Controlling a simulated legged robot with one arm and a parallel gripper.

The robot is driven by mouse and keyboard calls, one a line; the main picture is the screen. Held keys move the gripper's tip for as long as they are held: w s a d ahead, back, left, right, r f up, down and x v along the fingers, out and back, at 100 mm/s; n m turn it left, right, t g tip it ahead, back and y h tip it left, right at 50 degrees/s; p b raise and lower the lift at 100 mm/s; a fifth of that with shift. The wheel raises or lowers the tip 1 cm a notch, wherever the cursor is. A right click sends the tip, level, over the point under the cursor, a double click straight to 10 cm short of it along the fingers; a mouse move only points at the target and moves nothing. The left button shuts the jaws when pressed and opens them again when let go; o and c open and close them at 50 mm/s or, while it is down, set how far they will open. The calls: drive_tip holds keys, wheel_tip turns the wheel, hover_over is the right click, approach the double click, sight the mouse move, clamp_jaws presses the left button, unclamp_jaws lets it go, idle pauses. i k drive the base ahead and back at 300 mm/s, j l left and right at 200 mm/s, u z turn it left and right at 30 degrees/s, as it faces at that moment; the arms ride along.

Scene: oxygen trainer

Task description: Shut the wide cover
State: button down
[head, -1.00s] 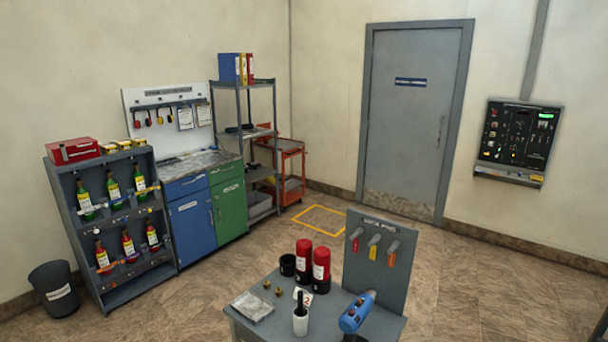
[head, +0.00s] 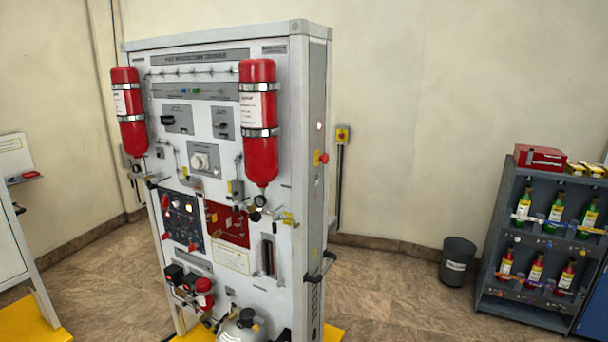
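The oxygen trainer (head: 225,60) stands upright left of centre, a tall white panel in a grey frame. Two red cylinders are strapped to its face, one at the left (head: 130,110) and one at the right (head: 259,120). Between and below them are small grey switch boxes, a dark panel with red handles (head: 181,222), a red panel (head: 228,224) and a narrow gauge (head: 268,256). I cannot tell which part is the wide cover, or whether it is open. My gripper is not in view.
A rack of bottles (head: 512,225) and a dark bin (head: 458,262) stand at the right by the wall. A white board on a yellow base (head: 35,325) is at the left edge. Brown floor is clear between the trainer and the bin.

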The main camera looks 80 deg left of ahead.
sight(192, 180)
drive_tip(key=u, duration=3.3)
drive_tip(key=i+j+u, duration=0.1)
drive_tip(key=i, duration=0.25)
